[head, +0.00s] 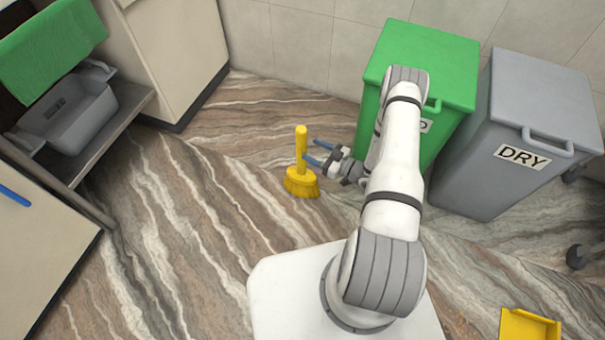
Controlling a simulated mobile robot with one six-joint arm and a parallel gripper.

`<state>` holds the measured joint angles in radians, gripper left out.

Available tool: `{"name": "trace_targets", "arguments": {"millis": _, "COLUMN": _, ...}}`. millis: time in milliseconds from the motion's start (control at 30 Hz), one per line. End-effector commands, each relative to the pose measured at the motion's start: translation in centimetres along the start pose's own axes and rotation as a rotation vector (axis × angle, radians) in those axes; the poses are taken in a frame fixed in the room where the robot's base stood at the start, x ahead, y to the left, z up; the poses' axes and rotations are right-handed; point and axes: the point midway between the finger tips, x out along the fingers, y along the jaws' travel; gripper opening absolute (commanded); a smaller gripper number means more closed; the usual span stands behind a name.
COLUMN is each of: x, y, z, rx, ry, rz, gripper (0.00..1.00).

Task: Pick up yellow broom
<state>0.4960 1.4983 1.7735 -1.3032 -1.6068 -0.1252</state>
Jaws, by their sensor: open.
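The yellow broom (301,184) stands upright on the marbled floor, its short handle pointing up and its bristles down. My gripper (312,151) is beside the handle on its right, at about mid-handle height in the picture. Its two blue-tipped fingers are apart and point left towards the handle. The fingertips appear very close to the handle; I cannot tell whether they touch it or lie around it.
A green bin (425,60) and a grey bin labelled DRY (520,110) stand at the right. A yellow dustpan-like object (528,326) lies at the lower right. A shelf with a grey tub (75,115) is at the left. The floor left of the broom is clear.

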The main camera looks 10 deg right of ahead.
Motion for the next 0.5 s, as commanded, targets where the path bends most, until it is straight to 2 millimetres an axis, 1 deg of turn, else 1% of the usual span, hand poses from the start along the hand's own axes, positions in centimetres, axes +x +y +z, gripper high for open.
{"name": "trace_targets", "arguments": {"millis": 33, "x": 0.6, "y": -0.1, "z": 0.1, "rx": 0.0, "ry": 0.002, "rz": -0.004, "gripper": 0.6}}
{"name": "trace_targets", "arguments": {"millis": 267, "x": 3.0, "y": 0.0, "z": 0.3, "rx": -0.001, "ry": 0.0, "rz": 0.005, "gripper": 0.6}}
{"name": "trace_targets", "arguments": {"millis": 400, "x": 5.1, "y": -0.1, "z": 0.5, "rx": -0.001, "ry": 0.0, "rz": 0.009, "gripper": 0.6}}
{"name": "trace_targets", "arguments": {"millis": 500, "x": 6.2, "y": 0.0, "z": 0.4, "rx": -0.002, "ry": 0.0, "rz": 0.012, "gripper": 0.6}}
